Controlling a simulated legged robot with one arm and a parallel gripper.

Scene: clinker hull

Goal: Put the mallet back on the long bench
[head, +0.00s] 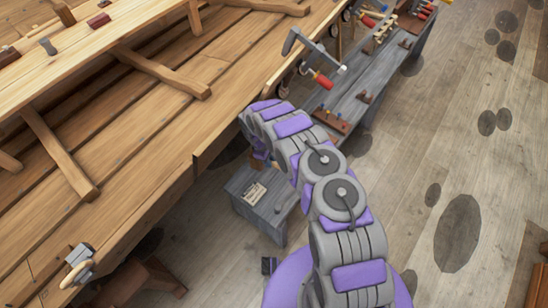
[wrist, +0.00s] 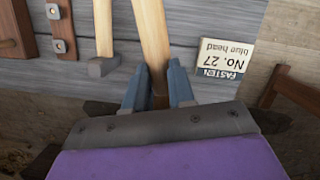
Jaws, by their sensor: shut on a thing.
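My gripper (wrist: 157,92) shows in the wrist view with its two blue-grey fingers shut on a wooden-handled tool (wrist: 152,40). Its pale handle runs up from between the fingers, with a darker brown part at the fingertips. Its head is hidden, so I cannot tell for sure that it is the mallet. The long bench (head: 262,211) is grey planked wood beside the hull in the head view. It also lies beneath the gripper in the wrist view (wrist: 215,14). Whether the tool touches the bench is unclear.
A card reading "No. 27" (wrist: 218,60) lies on the bench right of the fingers. Another pale handle with a grey head (wrist: 103,66) is just left. A red-handled tool (head: 322,79) is farther along. The wooden hull (head: 140,130) borders the left; open floor (head: 440,150) lies right.

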